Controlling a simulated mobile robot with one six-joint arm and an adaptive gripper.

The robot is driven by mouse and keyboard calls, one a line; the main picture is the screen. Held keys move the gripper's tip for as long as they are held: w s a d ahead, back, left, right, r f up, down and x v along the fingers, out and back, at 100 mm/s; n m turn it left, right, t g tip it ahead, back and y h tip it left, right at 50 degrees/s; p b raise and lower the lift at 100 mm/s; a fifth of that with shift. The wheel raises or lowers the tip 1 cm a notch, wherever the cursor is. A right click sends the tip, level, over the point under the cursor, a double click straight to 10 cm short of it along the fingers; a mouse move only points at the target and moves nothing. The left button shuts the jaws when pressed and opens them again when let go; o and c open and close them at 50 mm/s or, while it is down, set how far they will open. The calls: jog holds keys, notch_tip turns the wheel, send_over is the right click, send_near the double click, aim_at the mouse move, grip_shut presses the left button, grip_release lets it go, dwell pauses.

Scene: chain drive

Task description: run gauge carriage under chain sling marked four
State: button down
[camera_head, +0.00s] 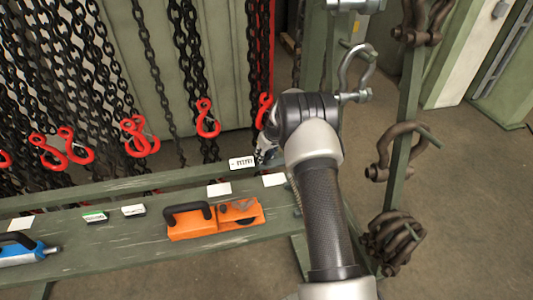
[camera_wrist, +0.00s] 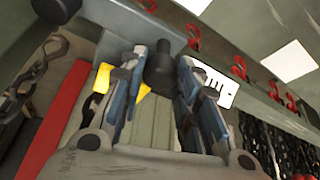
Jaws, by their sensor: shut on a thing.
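My gripper (camera_wrist: 158,62) is shut on a dark round knob (camera_wrist: 160,72), which sits between its two fingers in the wrist view. I cannot tell for certain that the knob belongs to the gauge carriage. Yellow parts (camera_wrist: 103,78) show behind the fingers. A white tag with several black strokes (camera_wrist: 216,86) is just beside the right finger; it also shows in the head view (camera_head: 242,163), left of my gripper (camera_head: 264,152). Dark chain slings (camera_head: 140,40) with red hooks (camera_head: 207,118) hang behind the rail. My wrist hides part of the gripper and nearby hook.
A green bench (camera_head: 120,245) carries an orange tool (camera_head: 215,219), a blue tool (camera_head: 22,249) and small white cards (camera_head: 219,189). Rusty shackles (camera_head: 395,240) hang on a green post at the right. The floor at the far right is clear.

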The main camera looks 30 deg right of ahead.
jog(key=c, duration=1.2)
grip_release()
jog(key=v, duration=1.2)
